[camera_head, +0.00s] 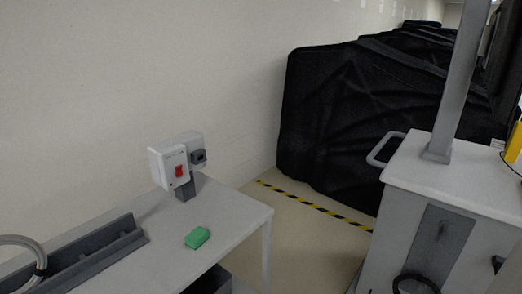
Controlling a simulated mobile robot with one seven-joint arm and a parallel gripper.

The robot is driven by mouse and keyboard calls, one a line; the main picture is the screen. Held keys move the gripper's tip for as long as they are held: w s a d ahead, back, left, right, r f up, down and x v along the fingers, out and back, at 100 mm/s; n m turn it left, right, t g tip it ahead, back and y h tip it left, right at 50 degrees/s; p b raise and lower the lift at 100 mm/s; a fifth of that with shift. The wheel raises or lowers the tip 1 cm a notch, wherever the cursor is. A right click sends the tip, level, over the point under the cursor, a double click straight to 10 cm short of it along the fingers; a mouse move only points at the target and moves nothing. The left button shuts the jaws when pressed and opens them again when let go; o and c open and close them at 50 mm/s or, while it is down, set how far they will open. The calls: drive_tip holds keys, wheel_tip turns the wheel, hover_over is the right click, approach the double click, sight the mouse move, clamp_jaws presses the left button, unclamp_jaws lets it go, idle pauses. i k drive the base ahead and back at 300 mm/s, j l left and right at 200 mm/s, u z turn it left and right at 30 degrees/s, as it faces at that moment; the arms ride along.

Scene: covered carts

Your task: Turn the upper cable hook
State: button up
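No cable hook can be made out for certain. A white and grey cart (455,182) stands at the right. On its front, a dark curved piece (497,263) shows at the right edge of the view, and a black loop (416,279) hangs lower, cut off by the bottom edge. A small dark mark (441,230) is on the cart's grey front panel (432,250). Whether any of these is the upper cable hook, I cannot tell. My gripper is not in view.
A white table (232,213) at lower left bears a switch box (169,166) with a red switch, a green block (197,237), a grey trough (90,254) and a grey curved tube (35,250). Black covered carts (335,115) stand behind striped floor tape (315,207). Floor shows between table and cart.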

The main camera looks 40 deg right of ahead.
sight(446, 226)
drive_tip(key=k+l, duration=0.15)
drive_tip(key=k, duration=0.2)
drive_tip(key=k+z, duration=0.1)
drive_tip(key=z, duration=1.85)
drive_tip(key=i+l, duration=0.15)
drive_tip(key=i, duration=0.15)
drive_tip(key=i+l+u, duration=0.1)
drive_tip(key=i, duration=0.2)
